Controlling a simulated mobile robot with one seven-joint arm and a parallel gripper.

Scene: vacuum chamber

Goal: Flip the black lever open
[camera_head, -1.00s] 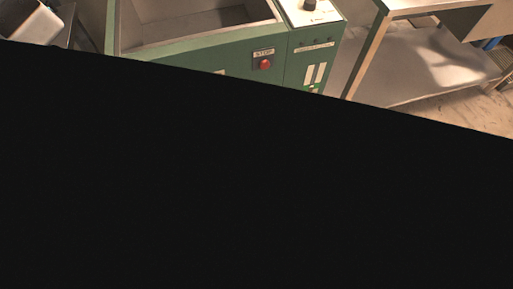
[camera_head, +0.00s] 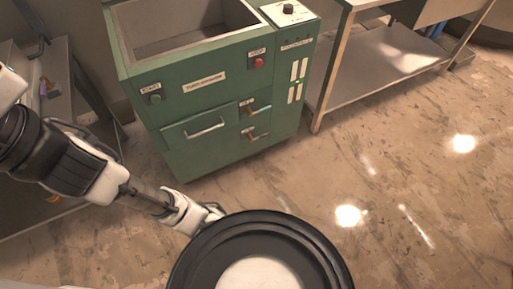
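The green machine (camera_head: 222,85) stands at the upper middle of the head view, with an open basin on top. Two small lever-like fittings, an upper one (camera_head: 256,110) and a lower one (camera_head: 257,136), sit on its front, right of a drawer with a pale handle (camera_head: 205,127). They look brass-brown and dark; I cannot tell which is the black lever or how it is set. A black knob (camera_head: 289,8) is on the top panel at the right. My gripper (camera_head: 218,212) is low in front of the machine, apart from it. Its fingers are too small to read.
A metal table with a lower shelf (camera_head: 375,75) stands right of the machine. A grey bench (camera_head: 58,110) with small items is at the left. The floor (camera_head: 400,170) at the right is clear.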

